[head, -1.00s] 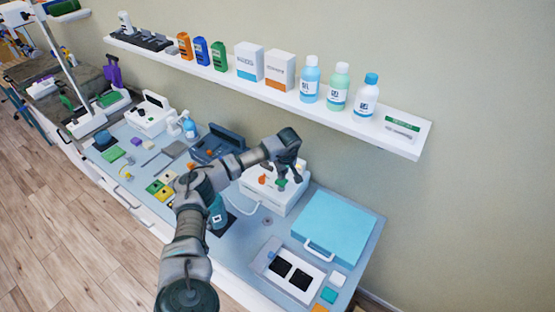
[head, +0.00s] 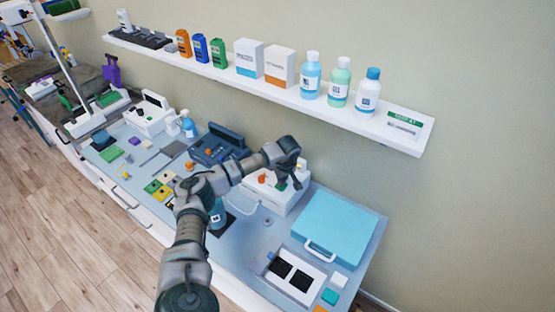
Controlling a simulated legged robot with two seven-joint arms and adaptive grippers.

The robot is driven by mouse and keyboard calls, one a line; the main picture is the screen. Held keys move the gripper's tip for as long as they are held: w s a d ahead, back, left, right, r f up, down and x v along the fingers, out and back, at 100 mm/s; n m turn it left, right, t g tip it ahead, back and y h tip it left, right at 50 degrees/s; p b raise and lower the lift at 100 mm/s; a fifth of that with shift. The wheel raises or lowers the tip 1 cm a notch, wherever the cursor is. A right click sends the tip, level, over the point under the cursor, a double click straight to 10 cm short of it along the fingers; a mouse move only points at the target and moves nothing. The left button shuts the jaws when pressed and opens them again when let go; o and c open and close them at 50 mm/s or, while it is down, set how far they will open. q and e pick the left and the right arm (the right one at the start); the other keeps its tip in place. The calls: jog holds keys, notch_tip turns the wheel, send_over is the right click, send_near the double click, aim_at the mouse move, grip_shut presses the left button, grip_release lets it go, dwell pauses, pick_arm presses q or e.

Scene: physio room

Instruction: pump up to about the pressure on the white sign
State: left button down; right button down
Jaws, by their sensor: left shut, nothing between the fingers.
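The white sign (head: 403,125) with a green band is at the right end of the wall shelf; its print is too small to read. A white box-shaped unit (head: 285,205) stands on the bench below the shelf, with an orange knob (head: 262,179) on it. I take it for the pump but cannot be sure. My left gripper (head: 297,182) is shut and empty, pointing down over the right part of this unit. It hides part of the unit's top. I cannot tell whether the fingertips touch it. No pressure reading is legible. My right gripper is not in view.
A light blue case (head: 335,225) and a white tray with black pads (head: 313,277) lie to the right. A dark blue open case (head: 222,140) and yellow and green blocks (head: 160,187) lie to the left. Bottles and boxes line the shelf (head: 330,115).

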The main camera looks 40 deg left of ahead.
pick_arm(q)
jog(key=shift+r+p, duration=1.65)
jog(key=shift+r, duration=0.55)
jog(key=shift+f, duration=0.1)
